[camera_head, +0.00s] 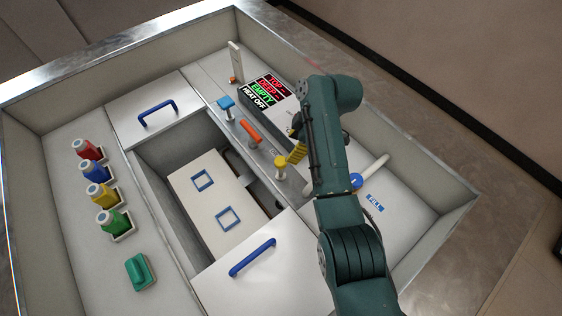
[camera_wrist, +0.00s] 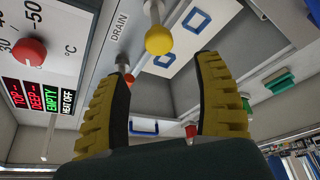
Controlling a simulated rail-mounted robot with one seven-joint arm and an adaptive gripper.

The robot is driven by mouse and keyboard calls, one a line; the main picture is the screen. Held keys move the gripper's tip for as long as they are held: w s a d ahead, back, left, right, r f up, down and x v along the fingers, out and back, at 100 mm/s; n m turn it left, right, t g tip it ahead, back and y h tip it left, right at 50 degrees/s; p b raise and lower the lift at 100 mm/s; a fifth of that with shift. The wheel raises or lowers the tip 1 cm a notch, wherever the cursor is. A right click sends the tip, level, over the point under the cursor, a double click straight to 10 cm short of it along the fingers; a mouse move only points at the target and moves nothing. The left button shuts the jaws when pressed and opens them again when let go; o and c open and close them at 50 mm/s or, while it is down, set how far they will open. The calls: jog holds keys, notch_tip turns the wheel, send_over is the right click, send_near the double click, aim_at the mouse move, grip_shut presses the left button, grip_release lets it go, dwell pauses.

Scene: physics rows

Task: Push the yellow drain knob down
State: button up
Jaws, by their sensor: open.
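The yellow drain knob (camera_head: 281,161) stands on a pale stem on the narrow strip beside the open basin. In the wrist view the knob (camera_wrist: 159,40) is a yellow ball beside the "DRAIN" label (camera_wrist: 120,27). My gripper (camera_wrist: 166,66) has its two ridged yellow fingers spread, with nothing between them. The knob shows just past the fingertips, between them in the picture, apart from both as far as I can see. In the head view my gripper (camera_head: 297,151) is close to the knob's right, partly hidden by my green arm.
An orange-red handle (camera_head: 250,132) and a blue knob (camera_head: 226,103) share the strip. A display panel (camera_head: 265,92) reads "EMPTY". White lids with blue handles (camera_head: 158,112) flank the basin. Several coloured bottles (camera_head: 101,195) stand at left. A blue valve (camera_head: 356,181) is near my arm.

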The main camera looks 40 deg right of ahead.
aim_at(281, 161)
jog(key=b+x, duration=0.1)
jog(key=x, duration=0.8)
jog(key=shift+w+a+f+b, duration=0.1)
jog(key=shift+f+b, duration=0.2)
